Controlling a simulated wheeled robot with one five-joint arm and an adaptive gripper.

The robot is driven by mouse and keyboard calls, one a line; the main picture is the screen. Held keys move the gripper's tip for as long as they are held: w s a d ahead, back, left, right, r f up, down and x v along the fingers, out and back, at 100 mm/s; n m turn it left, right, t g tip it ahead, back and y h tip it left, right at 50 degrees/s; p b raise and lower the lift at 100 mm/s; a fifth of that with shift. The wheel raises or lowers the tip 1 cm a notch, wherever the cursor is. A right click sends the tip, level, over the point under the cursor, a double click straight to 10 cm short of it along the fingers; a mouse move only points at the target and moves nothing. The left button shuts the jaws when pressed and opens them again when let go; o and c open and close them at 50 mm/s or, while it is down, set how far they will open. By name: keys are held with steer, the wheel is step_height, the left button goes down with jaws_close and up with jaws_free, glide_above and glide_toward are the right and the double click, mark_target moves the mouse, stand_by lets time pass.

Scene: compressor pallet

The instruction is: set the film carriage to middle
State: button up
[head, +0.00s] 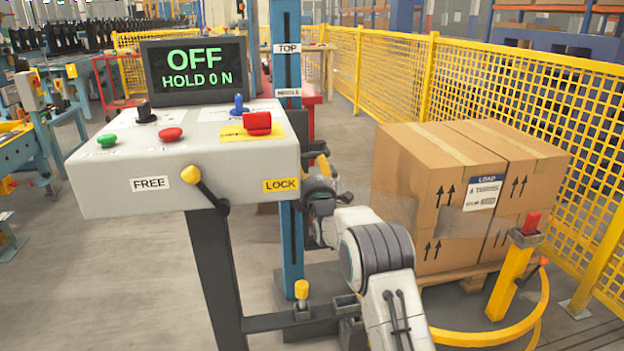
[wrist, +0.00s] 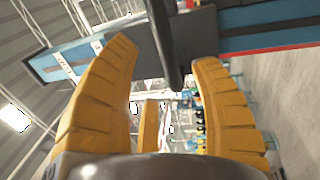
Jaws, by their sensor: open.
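The blue mast (head: 290,240) stands behind the console, with a TOP label (head: 287,48) and below it a MIDDLE label (head: 287,92). My gripper (head: 319,164) is beside the mast, below the MIDDLE label and partly behind the console. The wrist view shows its yellow fingers (wrist: 165,52) open, apart on either side of a dark bar (wrist: 162,30). A dark block (wrist: 200,38) sits across the blue mast (wrist: 265,22) there, and seems to be the film carriage. The head view does not show the carriage clearly. I cannot tell whether a finger touches the bar.
The console (head: 190,165) carries a screen (head: 194,71) reading OFF, HOLD 0 N. Its yellow-knobbed lever (head: 205,188) leans toward FREE (head: 150,184), away from LOCK (head: 281,185). Wrapped boxes (head: 430,200) stand right of my arm, near a yellow post (head: 512,280) and mesh fence (head: 520,90).

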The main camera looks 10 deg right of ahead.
steer(key=shift+s+f, duration=0.25)
steer(key=shift+s, duration=0.95)
steer(key=shift+s+f, duration=0.2)
steer(key=shift+s, duration=1)
